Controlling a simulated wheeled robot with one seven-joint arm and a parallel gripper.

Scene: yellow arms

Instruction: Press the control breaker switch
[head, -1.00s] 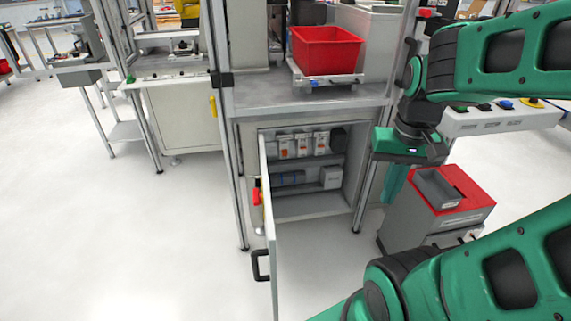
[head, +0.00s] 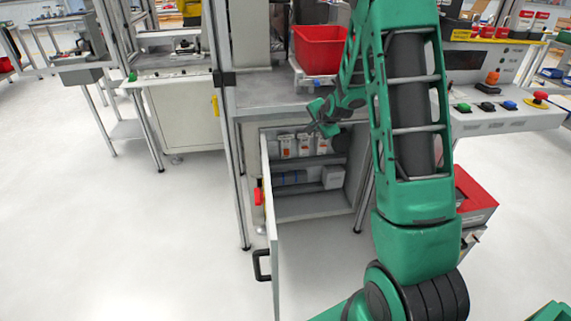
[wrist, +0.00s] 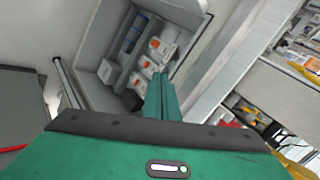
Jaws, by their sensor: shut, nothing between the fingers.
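The open cabinet (head: 315,208) stands under the workbench. On its upper shelf is a row of white breaker units with orange marks (head: 286,146); they also show in the wrist view (wrist: 157,47). Which one is the control breaker I cannot tell. My gripper (head: 312,127) is shut and empty, in front of the upper part of the cabinet opening. In the wrist view its green fingers (wrist: 160,97) point toward the breaker row and overlap its near end. Contact cannot be made out.
The cabinet door (head: 270,225) stands open toward me, with a black handle (head: 260,265) and a red knob (head: 258,196). A red bin (head: 318,50) sits on the bench above. A grey-red box (head: 473,200) stands at right. The floor at left is clear.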

